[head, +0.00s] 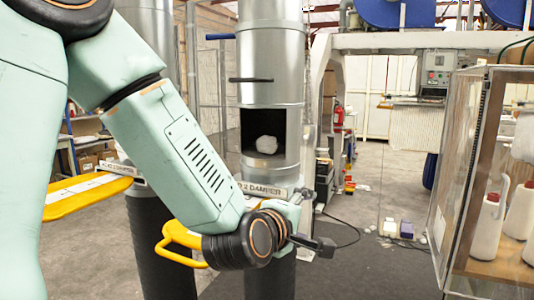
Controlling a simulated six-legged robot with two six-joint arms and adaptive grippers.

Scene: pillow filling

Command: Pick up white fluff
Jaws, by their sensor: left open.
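A small lump of white fluff (266,145) sits inside the dark square opening of the upright metal duct (271,80) in the middle of the head view. My left arm comes in from the upper left and bends down in front of the duct. My left gripper (312,222) is below and to the right of the opening, apart from the fluff. It is open, with nothing seen between its fingers. My right gripper is not in view.
A yellow handle (176,246) sticks out beside my left wrist. A clear-walled cabinet (463,160) with white bottles stands at the right. Open floor lies between.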

